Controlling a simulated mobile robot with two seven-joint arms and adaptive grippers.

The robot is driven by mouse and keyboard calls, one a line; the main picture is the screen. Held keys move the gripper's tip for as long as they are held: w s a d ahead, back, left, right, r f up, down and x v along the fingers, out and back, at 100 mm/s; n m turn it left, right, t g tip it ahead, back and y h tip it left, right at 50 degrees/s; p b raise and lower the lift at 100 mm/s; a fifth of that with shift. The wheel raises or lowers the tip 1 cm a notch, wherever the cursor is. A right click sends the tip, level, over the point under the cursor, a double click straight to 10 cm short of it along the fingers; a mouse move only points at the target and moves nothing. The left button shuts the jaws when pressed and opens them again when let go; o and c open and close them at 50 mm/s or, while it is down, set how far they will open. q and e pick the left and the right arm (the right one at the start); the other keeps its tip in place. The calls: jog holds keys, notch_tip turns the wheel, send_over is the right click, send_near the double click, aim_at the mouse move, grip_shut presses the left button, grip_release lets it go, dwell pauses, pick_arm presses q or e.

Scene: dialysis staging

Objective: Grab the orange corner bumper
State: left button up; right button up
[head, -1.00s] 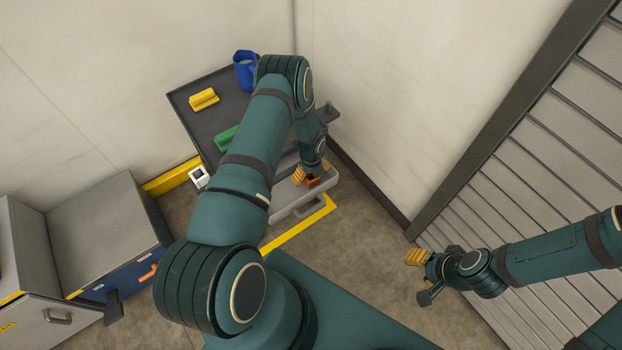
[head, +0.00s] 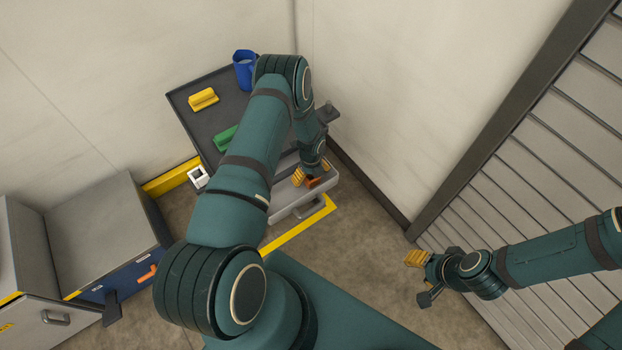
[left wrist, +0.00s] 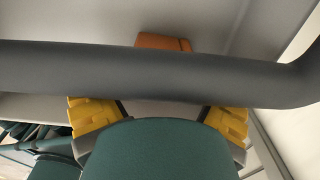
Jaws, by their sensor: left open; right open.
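The orange corner bumper (head: 314,182) lies in the light grey open tray or drawer (head: 283,205) at the front of the dark cart. In the left wrist view the orange bumper (left wrist: 163,42) shows just above a dark bar, which hides its lower part. My left gripper (head: 308,176) is right at the bumper, with yellow fingertips spread apart. In the left wrist view, the left gripper's fingers (left wrist: 160,112) are open, below the bar; contact with the bumper cannot be told. My right gripper (head: 420,278) is open and empty at the right, far from the bumper.
The dark cart top (head: 200,128) holds a yellow block (head: 203,99), a green block (head: 225,138) and a blue jug (head: 244,70). A white square piece (head: 198,177) is at its left edge. Grey cabinets (head: 95,235) stand at left, a slatted shutter (head: 540,170) at right.

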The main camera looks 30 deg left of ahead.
pick_arm(q)
jog(key=shift+c, duration=0.2)
jog(key=c, duration=1.3)
jog(key=shift+o, duration=0.2)
